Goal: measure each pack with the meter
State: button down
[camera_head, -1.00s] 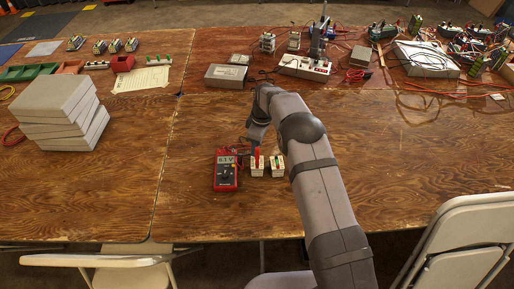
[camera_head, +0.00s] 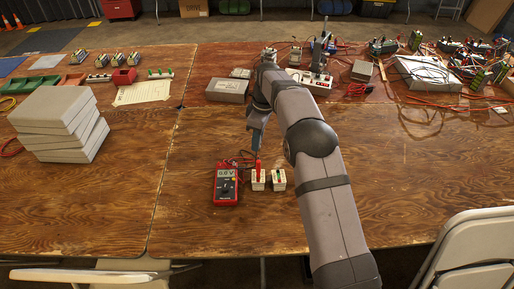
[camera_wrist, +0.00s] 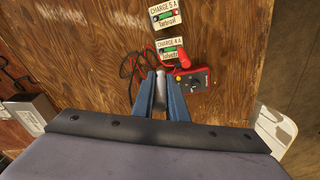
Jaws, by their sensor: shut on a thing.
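A red meter (camera_head: 227,183) with a dark dial lies on the near table, its display lit with a reading I cannot make out surely; it also shows in the wrist view (camera_wrist: 193,80). Right of it in the head view stand two small white packs, the nearer one (camera_head: 258,183) and a farther one (camera_head: 279,183). The wrist view shows their labels, CHARGE 4 A (camera_wrist: 170,45) and CHARGE 5 A (camera_wrist: 166,22). A red probe (camera_head: 257,165) stands at the nearer pack. My gripper (camera_wrist: 159,82) is above and beside it, its blue fingers shut on a pale piece whose identity is unclear.
Grey slabs (camera_head: 62,130) are stacked at the left. A grey box (camera_head: 227,90) and a power strip (camera_head: 310,78) lie behind. Leads and several packs clutter the back right. Chairs stand at the front edge. The table right of my arm is clear.

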jog(key=shift+d+r, duration=0.15)
jog(key=shift+r, duration=0.2)
jog(key=s+d+r+m+p, duration=0.1)
jog(key=s+d+r+p, duration=0.15)
jog(key=d+p, duration=0.35)
jog(key=shift+w+d+f+m+p, duration=0.15)
jog(key=shift+w+f+m+p, duration=0.2)
jog(key=shift+f+m, duration=0.45)
jog(key=shift+w+d+f+m+p, duration=0.2)
jog(key=shift+w+f+m+p, duration=0.3)
jog(key=shift+f, duration=0.45)
jog(key=shift+w+d+f+m+p, duration=0.15)
jog(key=shift+w+f+m+p, duration=0.1)
jog(key=shift+f+m, duration=0.6)
jog(key=shift+f, duration=0.1)
jog(key=shift+f+b, duration=1.95)
jog(key=shift+f, duration=0.95)
jog(key=shift+f+b, duration=0.9)
jog(key=shift+f, duration=0.05)
